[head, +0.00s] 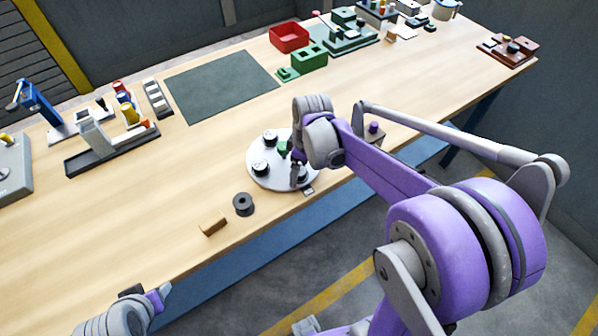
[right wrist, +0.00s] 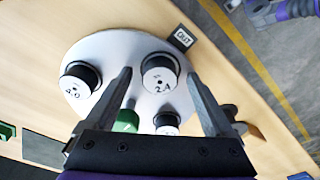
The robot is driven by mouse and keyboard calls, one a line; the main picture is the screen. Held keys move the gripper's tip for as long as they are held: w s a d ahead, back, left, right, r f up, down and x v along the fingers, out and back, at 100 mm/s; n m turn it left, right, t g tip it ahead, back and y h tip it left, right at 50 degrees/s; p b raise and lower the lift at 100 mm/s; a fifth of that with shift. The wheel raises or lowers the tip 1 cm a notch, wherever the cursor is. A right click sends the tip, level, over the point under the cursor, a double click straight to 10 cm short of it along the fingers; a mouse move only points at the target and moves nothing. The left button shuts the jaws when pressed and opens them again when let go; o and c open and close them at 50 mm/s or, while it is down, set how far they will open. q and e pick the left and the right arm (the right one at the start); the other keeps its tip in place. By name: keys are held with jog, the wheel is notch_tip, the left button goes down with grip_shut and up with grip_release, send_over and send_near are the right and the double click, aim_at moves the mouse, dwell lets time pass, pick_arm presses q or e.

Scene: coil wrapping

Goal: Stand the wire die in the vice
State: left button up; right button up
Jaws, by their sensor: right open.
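Several dies, black with white numbered tops, stand on a round white plate (head: 262,181), which also fills the middle of the right wrist view (right wrist: 95,52). One die reads 2.4 (right wrist: 160,73) and another reads 4.0 (right wrist: 80,82); a third is partly hidden behind a green hub (right wrist: 127,121). My right gripper (right wrist: 159,75) is open and empty above the plate, its fingers on either side of the 2.4 die. Contact cannot be told. A green block with jaws, perhaps the vice (head: 306,62), stands at the back of the bench. My left gripper (head: 162,294) is low at the left.
A black ring (head: 243,204) and a wooden block (head: 212,223) lie near the front edge. A dark green mat (head: 222,84) and a red bin (head: 289,37) lie behind the plate. A small OUT sign (right wrist: 182,37) is beside the plate. Tool stands (head: 110,145) occupy the left.

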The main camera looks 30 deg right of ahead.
jog(key=shift+r, duration=0.1)
grip_shut()
dwell(0.3)
